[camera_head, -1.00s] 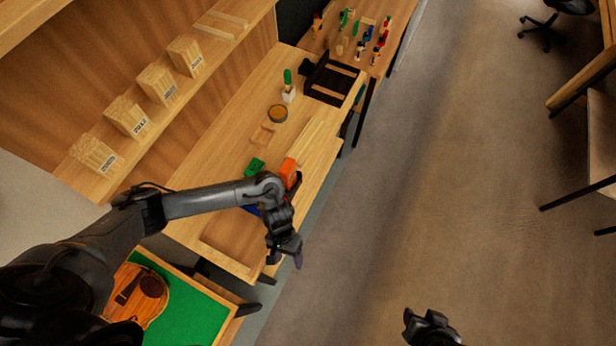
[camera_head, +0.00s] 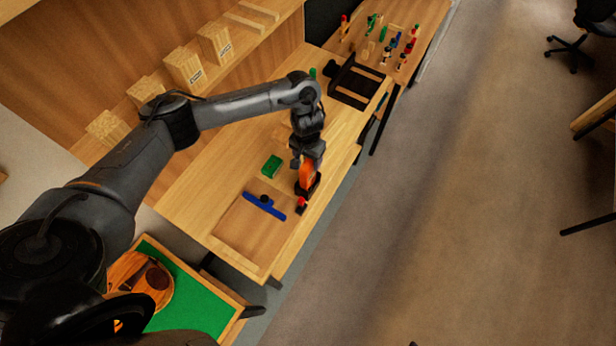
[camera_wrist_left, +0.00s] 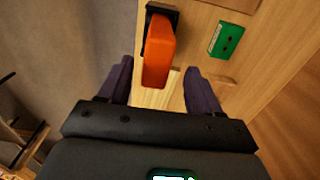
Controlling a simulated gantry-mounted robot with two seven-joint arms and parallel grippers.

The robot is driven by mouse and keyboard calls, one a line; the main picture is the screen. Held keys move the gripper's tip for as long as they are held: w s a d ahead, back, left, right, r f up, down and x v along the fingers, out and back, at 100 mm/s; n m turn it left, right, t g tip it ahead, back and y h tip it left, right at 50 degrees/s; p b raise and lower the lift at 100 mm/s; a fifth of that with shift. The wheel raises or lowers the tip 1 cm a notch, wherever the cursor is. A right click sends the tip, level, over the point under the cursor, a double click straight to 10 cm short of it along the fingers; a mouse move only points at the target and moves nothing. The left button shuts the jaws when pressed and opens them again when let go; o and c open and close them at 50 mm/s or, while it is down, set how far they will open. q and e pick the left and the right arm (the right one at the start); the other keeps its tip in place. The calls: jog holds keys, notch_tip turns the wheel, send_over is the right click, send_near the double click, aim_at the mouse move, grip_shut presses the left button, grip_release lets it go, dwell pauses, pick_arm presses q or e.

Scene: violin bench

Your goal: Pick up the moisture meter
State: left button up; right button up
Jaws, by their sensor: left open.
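An orange body on a black base, which looks to be the moisture meter (camera_head: 306,175), stands near the front edge of the bench. It also shows in the left wrist view (camera_wrist_left: 158,55), just beyond the fingertips and a little left of the middle between them. My left gripper (camera_head: 303,163) is open and empty, close above the orange body; it hides part of it in the head view. Its two dark fingers (camera_wrist_left: 157,70) show spread apart in the wrist view. Whether they touch the orange body I cannot tell.
A green block (camera_head: 271,166) lies left of the orange body. A blue tool (camera_head: 262,205) and a small red-topped item (camera_head: 301,205) are nearer. A black frame (camera_head: 357,83) stands at the far end. A violin body (camera_head: 147,279) lies on a green mat (camera_head: 200,310).

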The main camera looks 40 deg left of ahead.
aim_at(308, 177)
pick_arm(q)
jog(key=shift+s+d+f+b, duration=0.15)
jog(key=shift+f+b, duration=0.1)
jog(key=shift+f, duration=1.35)
jog(key=shift+s+d+f+b, duration=0.1)
jog(key=shift+f+b, duration=0.1)
jog(key=shift+f, duration=1.35)
jog(key=shift+w, duration=0.1)
jog(key=c, duration=1.1)
grip_shut()
jog(key=shift+r, duration=0.15)
